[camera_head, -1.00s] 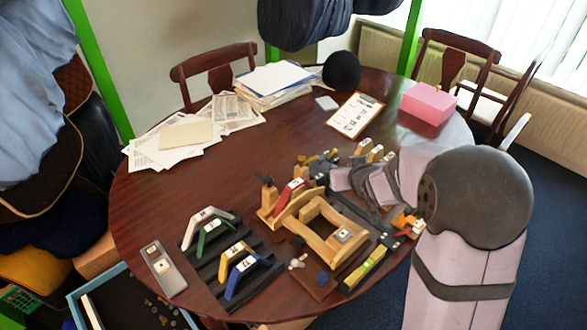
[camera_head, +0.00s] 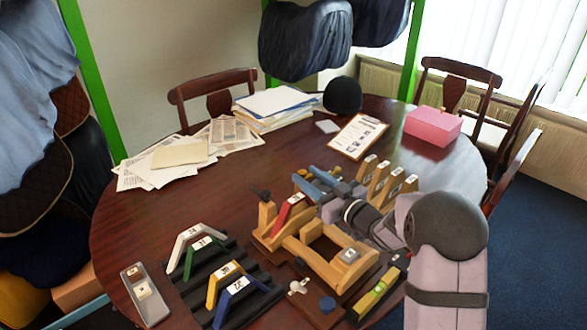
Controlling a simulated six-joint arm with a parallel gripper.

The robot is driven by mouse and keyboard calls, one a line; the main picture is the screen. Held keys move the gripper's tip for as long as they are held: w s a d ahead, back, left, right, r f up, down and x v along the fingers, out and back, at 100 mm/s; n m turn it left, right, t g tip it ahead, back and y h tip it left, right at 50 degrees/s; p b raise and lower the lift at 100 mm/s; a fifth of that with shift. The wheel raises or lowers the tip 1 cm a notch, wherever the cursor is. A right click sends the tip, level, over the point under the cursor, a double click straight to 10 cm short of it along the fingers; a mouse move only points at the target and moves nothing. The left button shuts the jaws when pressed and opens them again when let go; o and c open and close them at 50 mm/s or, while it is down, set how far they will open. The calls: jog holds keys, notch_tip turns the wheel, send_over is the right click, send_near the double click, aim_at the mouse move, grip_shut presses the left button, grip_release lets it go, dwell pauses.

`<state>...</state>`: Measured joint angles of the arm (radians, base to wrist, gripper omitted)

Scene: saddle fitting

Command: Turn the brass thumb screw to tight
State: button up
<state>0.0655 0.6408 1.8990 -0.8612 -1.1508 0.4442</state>
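A wooden saddle tree (camera_head: 318,268) sits on a dark board on the table. A red labelled piece (camera_head: 288,210) lies across its rear end.
Several labelled arches stand on a black ribbed rack (camera_head: 235,280). Several labelled wooden blocks (camera_head: 380,180) stand behind my wrist. A yellow level (camera_head: 378,290), blue knob (camera_head: 327,305) and grey tray (camera_head: 145,295) are at the front. Papers (camera_head: 180,155) lie at the back; the table's left middle is clear.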

jog(key=p+x, duration=0.1)
jog(key=x, duration=0.6)
dwell(0.3)
grip_shut()
jog(key=shift+w+d+m+t+h+b, duration=0.2)
jog(key=shift+m+t+h+b, duration=0.55)
jog(key=shift+h+b, duration=0.2)
